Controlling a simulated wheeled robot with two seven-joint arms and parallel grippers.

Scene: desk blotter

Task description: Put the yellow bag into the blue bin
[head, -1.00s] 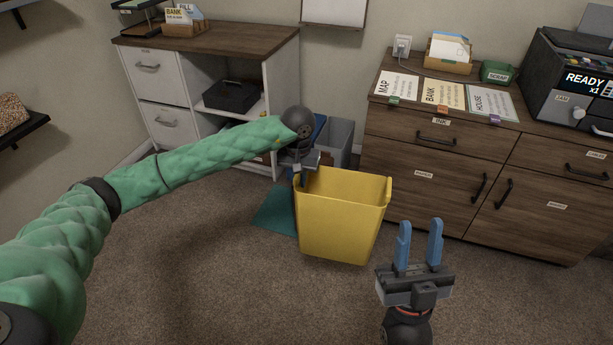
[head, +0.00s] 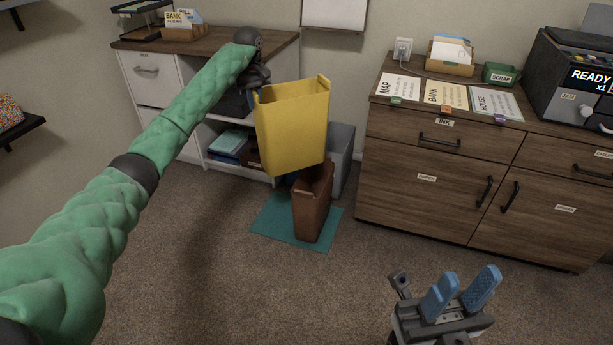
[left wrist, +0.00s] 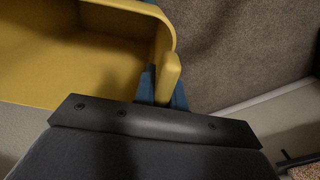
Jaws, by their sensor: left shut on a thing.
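The yellow bag (head: 292,130) looks like a stiff, open-topped bin. It hangs in the air in the head view, above a brown bin and in front of the white cabinet. My left gripper (head: 257,92) is shut on its left rim. In the left wrist view, the blue fingers (left wrist: 163,88) sit either side of the yellow rim (left wrist: 168,72). The blue bin is mostly hidden behind the yellow bag; only a small dark blue patch (head: 291,178) shows below it. My right gripper (head: 463,283) is open and empty at the lower right.
A brown bin (head: 313,208) stands on a teal mat (head: 275,222), and a grey bin (head: 343,150) stands behind it. A white cabinet (head: 278,60) is at the left, a brown dresser (head: 425,190) at the right. The carpet in front is clear.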

